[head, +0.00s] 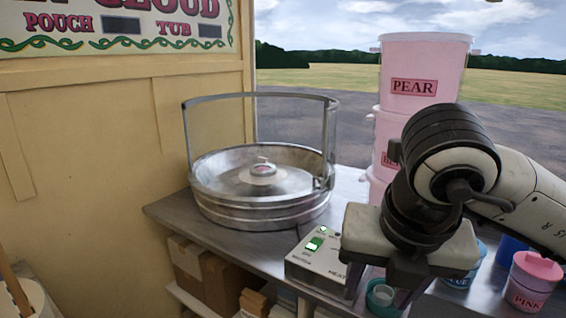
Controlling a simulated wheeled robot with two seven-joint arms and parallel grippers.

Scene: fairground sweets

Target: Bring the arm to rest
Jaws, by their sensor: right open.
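My right arm (530,195) comes in from the right. My right gripper (382,292) points down above the counter, in front of the stacked pink tubs. Its jaws are open. A small teal round container (379,297) shows between and behind the fingers, and I cannot tell whether they touch it. The gripper hides part of the control box and of the counter behind it. My left gripper is not in view.
A candyfloss machine (210,212) with a steel bowl stands on the metal counter (165,213). A control box (318,262) with a lit green switch is left of my gripper. Pink tubs (425,52) are stacked behind; a pink cup (532,282) and blue cups stand right.

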